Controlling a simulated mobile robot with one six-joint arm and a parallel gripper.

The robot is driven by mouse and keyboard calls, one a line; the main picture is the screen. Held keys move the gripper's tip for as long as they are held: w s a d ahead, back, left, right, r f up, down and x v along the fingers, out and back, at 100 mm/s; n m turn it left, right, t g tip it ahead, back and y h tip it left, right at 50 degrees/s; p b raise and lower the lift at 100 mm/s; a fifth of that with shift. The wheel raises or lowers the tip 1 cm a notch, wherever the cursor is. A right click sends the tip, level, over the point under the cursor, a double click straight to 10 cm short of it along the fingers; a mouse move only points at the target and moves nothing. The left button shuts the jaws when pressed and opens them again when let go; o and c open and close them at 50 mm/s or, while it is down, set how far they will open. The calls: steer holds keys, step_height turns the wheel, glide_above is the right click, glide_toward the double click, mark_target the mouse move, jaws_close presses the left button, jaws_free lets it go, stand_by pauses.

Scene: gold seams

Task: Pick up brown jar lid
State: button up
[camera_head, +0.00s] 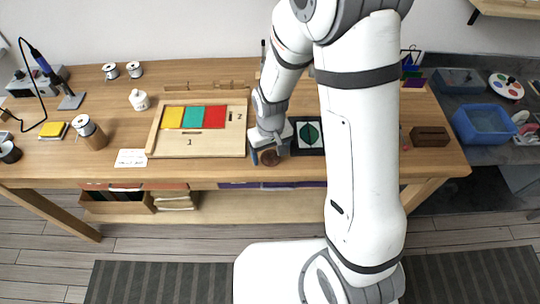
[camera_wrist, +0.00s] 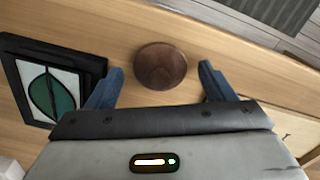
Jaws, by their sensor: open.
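The brown jar lid (camera_wrist: 161,66) is a round, dark wooden disc lying flat on the wooden table. In the wrist view it lies just beyond and between the two blue fingertips of my gripper (camera_wrist: 161,78). The fingers are apart and the space between them is empty; neither finger visibly touches the lid. In the head view my gripper (camera_head: 267,157) is low over the table's front part, and the lid (camera_head: 270,158) is partly hidden by it.
A black-framed panel with a green leaf (camera_head: 308,134) lies right of my gripper. A wooden board with yellow, teal and red panels (camera_head: 201,142) lies to the left. The table's front edge is close to the lid. A brown block (camera_head: 430,137) sits farther right.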

steer(key=shift+f, duration=0.1)
steer(key=c, duration=1.1)
steer(key=shift+o, duration=0.2)
